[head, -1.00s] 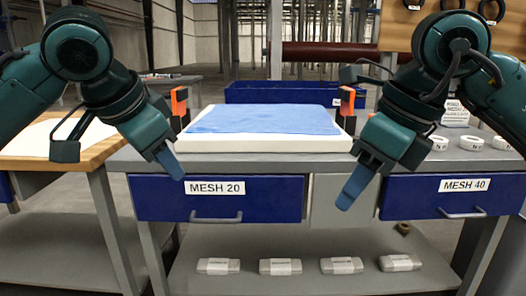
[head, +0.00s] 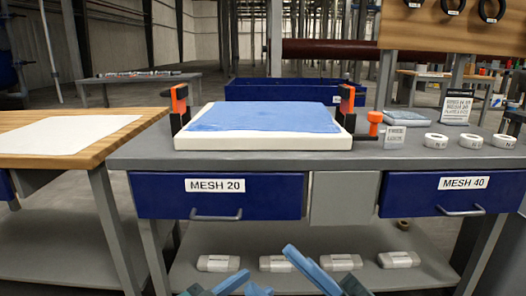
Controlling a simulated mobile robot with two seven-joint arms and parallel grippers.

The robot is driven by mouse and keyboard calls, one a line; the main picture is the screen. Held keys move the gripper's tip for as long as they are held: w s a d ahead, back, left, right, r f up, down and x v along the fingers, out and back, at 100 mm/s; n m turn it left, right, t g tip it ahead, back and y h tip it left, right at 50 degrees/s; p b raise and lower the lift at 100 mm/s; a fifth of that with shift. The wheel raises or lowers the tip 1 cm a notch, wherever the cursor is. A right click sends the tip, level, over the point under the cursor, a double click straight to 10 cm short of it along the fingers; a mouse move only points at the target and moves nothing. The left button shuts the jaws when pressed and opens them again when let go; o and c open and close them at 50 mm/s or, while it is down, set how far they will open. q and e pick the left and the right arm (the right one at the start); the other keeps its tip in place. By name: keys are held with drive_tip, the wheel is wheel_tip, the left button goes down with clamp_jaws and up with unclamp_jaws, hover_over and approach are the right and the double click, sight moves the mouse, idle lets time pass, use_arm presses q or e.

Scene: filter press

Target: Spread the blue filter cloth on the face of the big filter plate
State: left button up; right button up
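The blue filter cloth (head: 263,118) lies spread on the upper face of the big white filter plate (head: 262,143), on the grey bench. It covers most of that face. Its front edge runs near the plate's front edge, slightly uneven, and a thin white margin shows around it. My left gripper (head: 240,284) and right gripper (head: 322,270) are both low at the bottom edge of the head view, in front of the bench and well away from the cloth. Only their blue fingers and a bit of the wrists show, so their opening is unclear. Neither visibly holds cloth.
Orange-and-black clamps (head: 180,104) stand at both sides of the plate. A blue bin (head: 290,91) is behind. White rings (head: 471,141) and a small sign are on the right. Drawers MESH 20 (head: 217,198) and MESH 40 are below. A wooden table (head: 110,125) with a white sheet stands left.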

use_arm(q)
drive_tip(key=s+a+n+t+y, duration=0.25)
drive_tip(key=s+a+t, duration=0.3)
drive_tip(key=s, duration=0.35)
use_arm(e)
drive_tip(key=w+d+f+m+t+h, duration=0.1)
drive_tip(key=d+f+m+t+h, duration=0.2)
drive_tip(key=f+m+t+h, duration=0.55)
drive_tip(key=d+f+m+t+h, duration=0.3)
drive_tip(key=f+m+h, duration=0.2)
drive_tip(key=m+h, duration=0.5)
use_arm(q)
drive_tip(key=s+a+r+n+g+y+p, duration=0.2)
drive_tip(key=a+r+g+y+p, duration=0.4)
drive_tip(key=p, duration=3.2)
wheel_tip(320, 180, up, 4)
drive_tip(key=shift+s+r+n+g, duration=0.2)
drive_tip(key=shift+n+g, duration=0.25)
drive_tip(key=shift+g, duration=0.5)
use_arm(e)
drive_tip(key=s+d+r+m+g+h, duration=0.1)
drive_tip(key=d+r+m+g+h, duration=0.1)
drive_tip(key=d+r+m+g, duration=0.1)
drive_tip(key=s+d+r+m+g+h, duration=0.1)
drive_tip(key=d+r+m+g+h, duration=0.1)
drive_tip(key=r+g, duration=0.3)
wheel_tip(320, 180, up, 2)
drive_tip(key=shift+d+r+m, duration=0.25)
drive_tip(key=shift+d+m, duration=0.2)
drive_tip(key=shift+d, duration=0.05)
